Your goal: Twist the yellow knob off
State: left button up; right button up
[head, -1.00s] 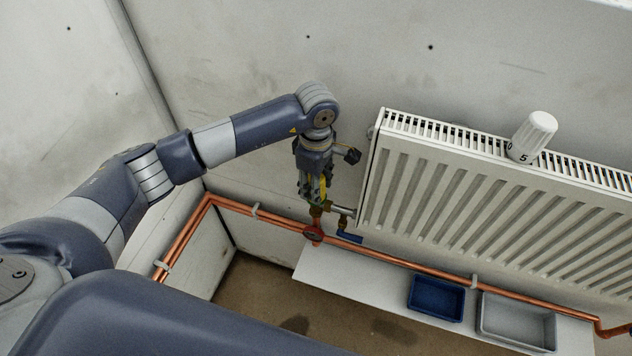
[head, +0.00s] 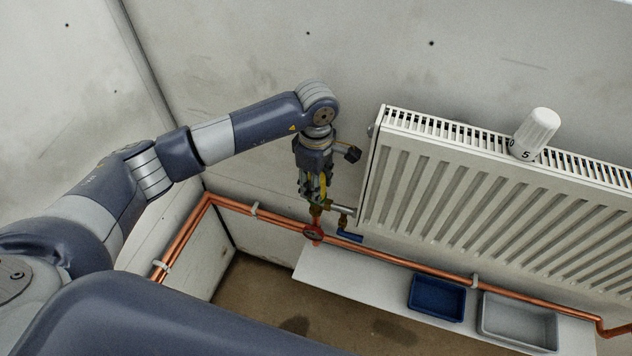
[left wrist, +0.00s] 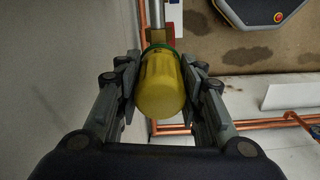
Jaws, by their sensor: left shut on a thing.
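The yellow knob (left wrist: 160,85) sits between the two fingers of my left gripper (left wrist: 162,85) in the left wrist view, with a green ring at its far end. In the head view my left gripper (head: 314,185) points down at the valve beside the radiator's left end, and only a sliver of the yellow knob (head: 322,184) shows between the fingers. The gripper is shut on the knob. The brass valve body (head: 316,210) shows just below it. My right gripper is not in view.
The white radiator (head: 440,180) is close on the right, with a white thermostat head (head: 535,133) on top. Copper pipes (head: 270,220) run below. A red handwheel (head: 313,233) and blue lever (head: 350,237) are near the valve. A blue tray (head: 437,297) and grey tray (head: 518,320) stand on a white shelf.

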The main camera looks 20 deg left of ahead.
pick_arm(q)
jog(key=shift+s+f, duration=0.1)
jog(key=n, duration=0.6)
jog(key=shift+f, duration=0.1)
jog(key=n, duration=0.5)
jog(key=shift+s+n+p, duration=0.1)
jog(key=shift+n+p, duration=0.2)
